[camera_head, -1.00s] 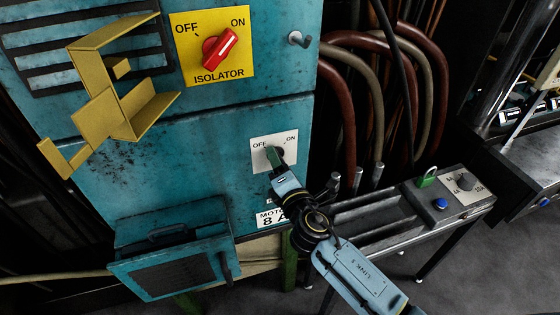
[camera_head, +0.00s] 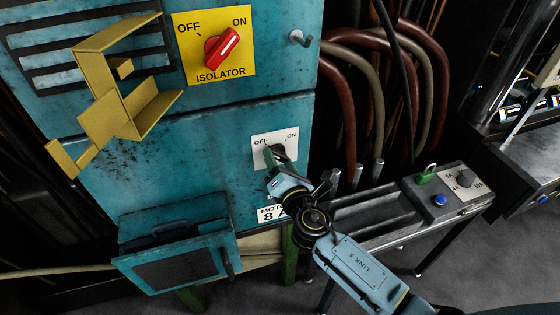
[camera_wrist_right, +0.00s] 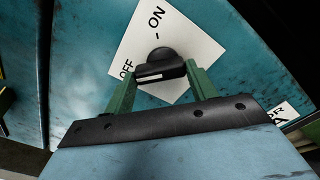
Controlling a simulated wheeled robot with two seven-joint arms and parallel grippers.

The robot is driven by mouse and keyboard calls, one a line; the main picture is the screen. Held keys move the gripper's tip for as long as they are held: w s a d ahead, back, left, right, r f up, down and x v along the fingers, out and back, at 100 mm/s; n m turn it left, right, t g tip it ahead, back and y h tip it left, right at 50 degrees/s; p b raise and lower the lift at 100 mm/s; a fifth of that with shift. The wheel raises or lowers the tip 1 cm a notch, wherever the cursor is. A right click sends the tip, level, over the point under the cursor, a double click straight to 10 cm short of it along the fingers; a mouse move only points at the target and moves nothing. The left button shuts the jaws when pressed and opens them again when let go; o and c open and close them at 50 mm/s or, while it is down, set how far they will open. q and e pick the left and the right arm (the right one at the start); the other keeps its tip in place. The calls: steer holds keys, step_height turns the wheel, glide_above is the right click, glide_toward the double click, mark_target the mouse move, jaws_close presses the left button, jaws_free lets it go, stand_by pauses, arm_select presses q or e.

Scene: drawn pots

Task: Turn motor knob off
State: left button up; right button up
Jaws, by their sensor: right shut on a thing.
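The black motor knob (camera_head: 277,149) sits on a white plate (camera_head: 289,136) marked OFF and ON, on the lower teal cabinet panel. In the right wrist view the knob (camera_wrist_right: 160,64) has a white line on its bar, lying toward the OFF side. My right gripper (camera_head: 279,157) is at the knob, its green fingers partly covering it in the head view. In the wrist view the fingers of my right gripper (camera_wrist_right: 163,70) are on either side of the knob's bar, shut on it. My left gripper is out of view.
A red isolator knob (camera_head: 221,46) on a yellow plate is above. A yellow bent bracket (camera_head: 105,85) stands out at left. A teal box (camera_head: 178,258) juts out below.

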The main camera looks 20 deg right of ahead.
steer(key=o, duration=1)
steer(key=s, duration=0.4)
steer(key=s+b, duration=0.1)
steer(key=s, duration=0.4)
steer(key=s+b, duration=0.1)
steer(key=s, duration=0.3)
steer(key=shift+s+d, duration=0.2)
steer(key=shift+d, duration=0.05)
